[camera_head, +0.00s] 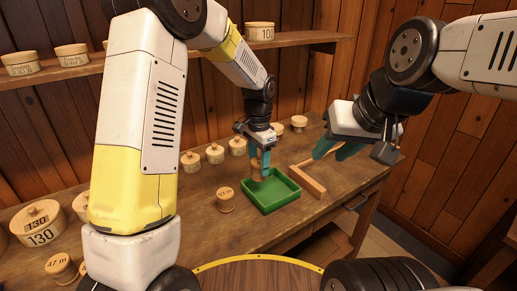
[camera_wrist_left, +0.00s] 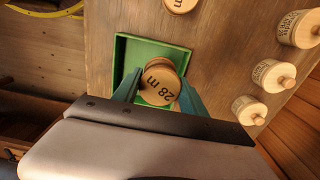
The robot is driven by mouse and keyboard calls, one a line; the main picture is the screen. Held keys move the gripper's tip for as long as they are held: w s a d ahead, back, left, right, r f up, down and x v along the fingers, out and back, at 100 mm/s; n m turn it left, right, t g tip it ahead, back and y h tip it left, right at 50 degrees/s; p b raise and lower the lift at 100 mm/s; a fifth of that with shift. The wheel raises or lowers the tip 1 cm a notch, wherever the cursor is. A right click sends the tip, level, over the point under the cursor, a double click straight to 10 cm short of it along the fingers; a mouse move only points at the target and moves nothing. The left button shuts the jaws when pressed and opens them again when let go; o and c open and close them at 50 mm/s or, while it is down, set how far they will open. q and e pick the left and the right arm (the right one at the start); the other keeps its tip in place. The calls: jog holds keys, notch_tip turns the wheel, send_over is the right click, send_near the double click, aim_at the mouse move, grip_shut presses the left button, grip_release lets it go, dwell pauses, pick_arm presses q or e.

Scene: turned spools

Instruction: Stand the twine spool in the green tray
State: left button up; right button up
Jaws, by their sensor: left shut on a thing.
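My left gripper (camera_head: 262,168) is shut on a wooden spool (camera_head: 257,172) at the back left part of the green tray (camera_head: 272,208). In the left wrist view the spool (camera_wrist_left: 159,84) shows its round end, marked "28 m", between the two teal fingers (camera_wrist_left: 158,98). The tray (camera_wrist_left: 122,62) lies beneath it there. The spool looks about upright; whether its foot touches the tray floor I cannot tell. The rest of the tray is empty. My right gripper (camera_head: 337,150) hangs to the right of the tray, its teal fingers apart and empty.
Another marked spool (camera_head: 225,198) stands just left of the tray. A wooden angled frame (camera_head: 312,184) lies at its right. Several lidded wooden pots (camera_head: 215,153) line the back of the bench, with a large one marked 130 (camera_head: 40,222) at left. A shelf (camera_head: 90,66) runs above.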

aim_at(259, 178)
pick_arm(q)
jog(key=shift+f, duration=3.35)
jog(key=o, duration=1.5)
jog(key=shift+c, duration=0.2)
jog(key=shift+r, duration=0.15)
jog(key=shift+r, duration=4.35)
